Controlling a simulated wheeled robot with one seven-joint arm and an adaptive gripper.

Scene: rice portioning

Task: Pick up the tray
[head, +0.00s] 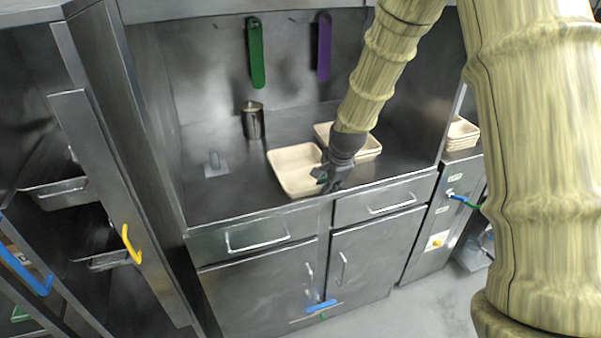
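A beige, shallow tray (293,168) sits on the steel counter, left of my gripper. My gripper (322,180) is at the tray's right front edge, with its fingers low beside the rim. From this view I cannot tell whether the fingers touch or close on the rim. A second beige tray or stack (366,149) stands behind my wrist and is partly hidden by it. My arm comes down from the upper right.
More trays (461,136) are stacked at right, beyond a steel partition. Green (256,55) and purple (323,47) strips hang on the back wall.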

